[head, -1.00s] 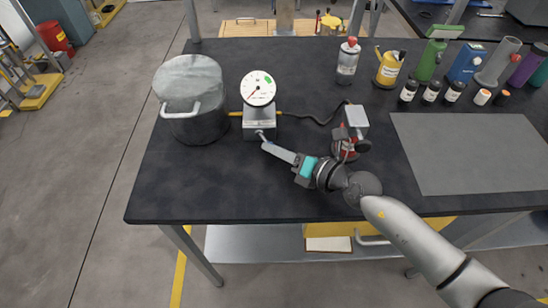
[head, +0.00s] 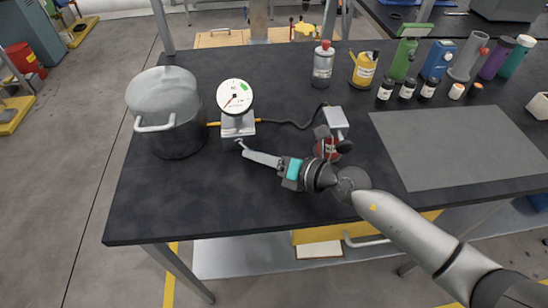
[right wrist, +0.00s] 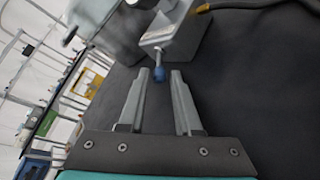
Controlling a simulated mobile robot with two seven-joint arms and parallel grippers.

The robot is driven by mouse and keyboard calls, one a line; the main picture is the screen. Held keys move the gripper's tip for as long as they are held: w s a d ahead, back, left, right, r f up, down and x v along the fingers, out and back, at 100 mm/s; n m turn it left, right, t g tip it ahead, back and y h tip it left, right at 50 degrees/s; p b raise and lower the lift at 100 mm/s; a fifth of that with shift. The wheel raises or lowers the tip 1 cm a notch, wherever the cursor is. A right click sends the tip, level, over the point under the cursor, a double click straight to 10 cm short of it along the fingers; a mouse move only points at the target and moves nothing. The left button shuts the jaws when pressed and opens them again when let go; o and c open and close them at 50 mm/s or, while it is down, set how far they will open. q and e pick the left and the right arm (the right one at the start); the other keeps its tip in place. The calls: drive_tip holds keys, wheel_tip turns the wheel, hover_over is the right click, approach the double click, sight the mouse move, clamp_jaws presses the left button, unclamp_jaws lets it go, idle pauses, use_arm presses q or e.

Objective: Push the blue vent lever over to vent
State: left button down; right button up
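The vent lever (right wrist: 159,72) is a short metal stem with a blue tip on the front of a grey valve box (right wrist: 166,30). In the head view, the box (head: 238,125) carries a round white gauge (head: 235,96) with a red needle. My right gripper (right wrist: 158,74) is open, with the blue tip between or just beyond its two fingertips. I cannot tell whether a finger touches it. In the head view, my right gripper (head: 243,150) lies low in front of the box and mostly hides the lever. My left gripper is not in view.
A lidded metal pot (head: 168,110) stands left of the box. A dark cable runs right to a small grey-and-red device (head: 330,135) close beside my right arm. Bottles stand at the back right, behind a grey mat (head: 450,150). The front left tabletop is clear.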

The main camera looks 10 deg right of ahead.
drive_tip(key=v, duration=0.8)
drive_tip(key=b+v, duration=0.1)
drive_tip(key=v, duration=0.4)
drive_tip(key=shift+d+f, duration=0.15)
drive_tip(key=shift+b+v, duration=0.4)
drive_tip(key=shift+v, duration=0.65)
